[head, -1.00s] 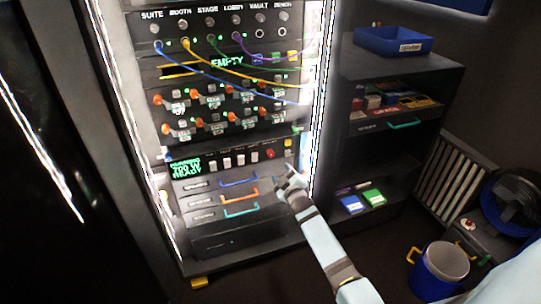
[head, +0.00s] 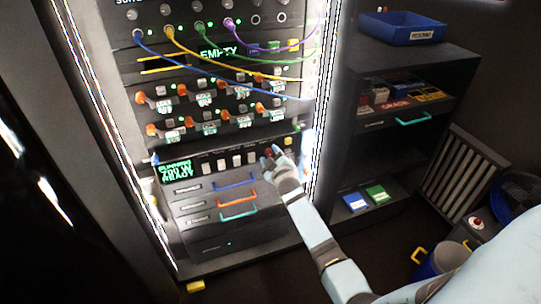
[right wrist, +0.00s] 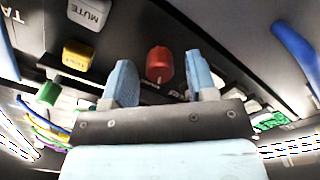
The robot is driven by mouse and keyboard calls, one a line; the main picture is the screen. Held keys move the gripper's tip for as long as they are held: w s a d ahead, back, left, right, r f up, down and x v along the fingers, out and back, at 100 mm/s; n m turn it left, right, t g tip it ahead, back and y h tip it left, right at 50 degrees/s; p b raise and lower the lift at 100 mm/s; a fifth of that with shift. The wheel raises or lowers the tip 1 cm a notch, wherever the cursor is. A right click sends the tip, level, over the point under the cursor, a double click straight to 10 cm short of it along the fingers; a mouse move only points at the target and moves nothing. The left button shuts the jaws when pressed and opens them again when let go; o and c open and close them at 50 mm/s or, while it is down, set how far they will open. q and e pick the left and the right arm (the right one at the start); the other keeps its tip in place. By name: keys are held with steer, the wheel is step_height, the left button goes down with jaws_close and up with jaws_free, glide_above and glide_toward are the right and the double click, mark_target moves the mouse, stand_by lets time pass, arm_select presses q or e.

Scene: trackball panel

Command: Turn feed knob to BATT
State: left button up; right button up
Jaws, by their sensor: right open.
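A red knob (right wrist: 159,62) shows in the right wrist view on the dark control strip. It is the only knob of its kind there and looks like the feed knob, but its label and setting are too small to read. My right gripper (right wrist: 158,80) is open, with one blue finger on each side of the knob; I cannot tell if either touches it. In the head view the right gripper (head: 275,154) is at the right end of the strip and largely covers the knob. My left gripper is not in view.
A green display (head: 175,171) reading READY sits left on the strip, with white switches beside it. Drawers with coloured handles (head: 238,199) lie below. Cables (head: 245,75) hang above. A yellow button (right wrist: 77,55) is near the knob. A shelf with a blue tray (head: 413,30) stands right.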

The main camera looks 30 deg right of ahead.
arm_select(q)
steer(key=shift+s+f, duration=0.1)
arm_select(e)
steer(key=shift+c, duration=0.2)
steer(key=c, duration=0.9)
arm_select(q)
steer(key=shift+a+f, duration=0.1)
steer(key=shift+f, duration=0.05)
